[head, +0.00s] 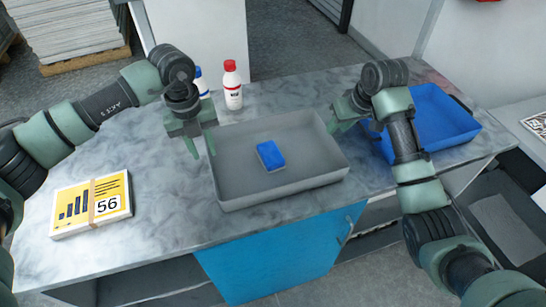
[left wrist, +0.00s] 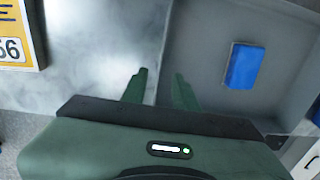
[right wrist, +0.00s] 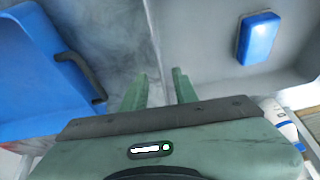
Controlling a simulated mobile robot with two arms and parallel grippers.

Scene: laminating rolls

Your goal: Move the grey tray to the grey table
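The grey tray (head: 238,168) sits on a grey marbled counter top (head: 165,225) and holds a small blue block (head: 270,156). My left gripper (head: 201,146) is at the tray's left wall. In the left wrist view its fingers (left wrist: 157,88) are apart, one on each side of the wall (left wrist: 163,50). My right gripper (head: 350,124) is at the tray's right wall. In the right wrist view its fingers (right wrist: 161,88) are apart with the wall (right wrist: 155,45) between them. I cannot tell whether the fingers touch the walls. I cannot tell which surface is the grey table.
A blue tray (head: 440,115) stands right of the grey tray, partly behind my right arm. A red-capped white bottle (head: 232,88) and a blue-capped one (head: 201,83) stand behind. A banded yellow-and-white stack (head: 91,205) lies at left. Clear counter lies between stack and grey tray.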

